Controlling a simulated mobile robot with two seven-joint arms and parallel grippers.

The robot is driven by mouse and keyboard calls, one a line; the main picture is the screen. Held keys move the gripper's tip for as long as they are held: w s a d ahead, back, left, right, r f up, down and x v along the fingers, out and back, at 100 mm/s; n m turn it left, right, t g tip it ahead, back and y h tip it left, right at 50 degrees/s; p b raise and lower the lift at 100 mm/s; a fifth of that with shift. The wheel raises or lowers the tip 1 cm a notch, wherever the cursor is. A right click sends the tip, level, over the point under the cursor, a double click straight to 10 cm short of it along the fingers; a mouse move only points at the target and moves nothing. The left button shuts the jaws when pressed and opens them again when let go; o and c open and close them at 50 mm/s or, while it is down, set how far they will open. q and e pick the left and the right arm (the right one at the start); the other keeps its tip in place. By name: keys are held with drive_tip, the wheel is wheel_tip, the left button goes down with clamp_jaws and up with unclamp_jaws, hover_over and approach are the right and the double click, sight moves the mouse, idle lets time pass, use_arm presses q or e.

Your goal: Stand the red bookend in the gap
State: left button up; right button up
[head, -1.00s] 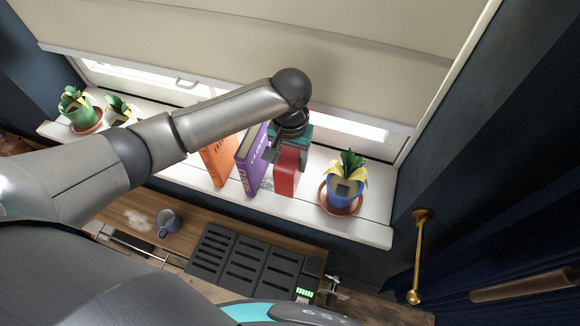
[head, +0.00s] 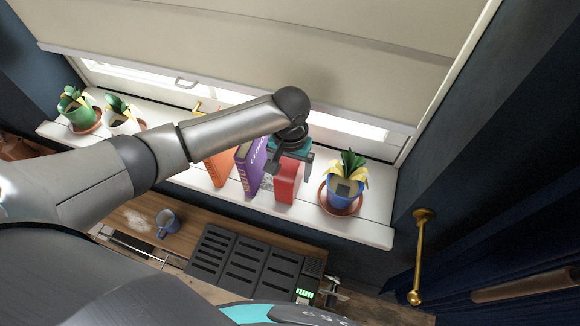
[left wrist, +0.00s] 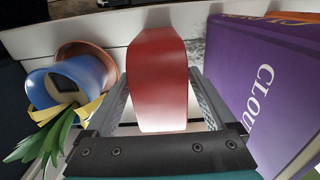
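The red bookend (head: 287,184) stands upright on the white sill, between a purple book (head: 249,172) and a blue potted plant (head: 342,190). My left gripper (head: 291,163) is above and behind it, with its fingers spread to either side. In the left wrist view the red bookend (left wrist: 159,85) lies between the two fingers of the left gripper (left wrist: 160,85), with narrow gaps beside it. The purple book (left wrist: 265,85) is to its right there, apart from it. My right gripper is not in view.
An orange book (head: 217,166) leans left of the purple one. A grey speckled object (head: 267,184) shows between the purple book and bookend. More potted plants (head: 78,110) stand at the sill's left end. A blue mug (head: 168,222) sits on the wooden surface below.

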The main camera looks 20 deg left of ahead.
use_arm(q)
drive_tip(key=shift+r, duration=0.1)
wheel_tip(320, 180, up, 12)
drive_tip(key=shift+r+p, duration=0.1)
drive_tip(key=shift+p, duration=0.45)
idle(0.5)
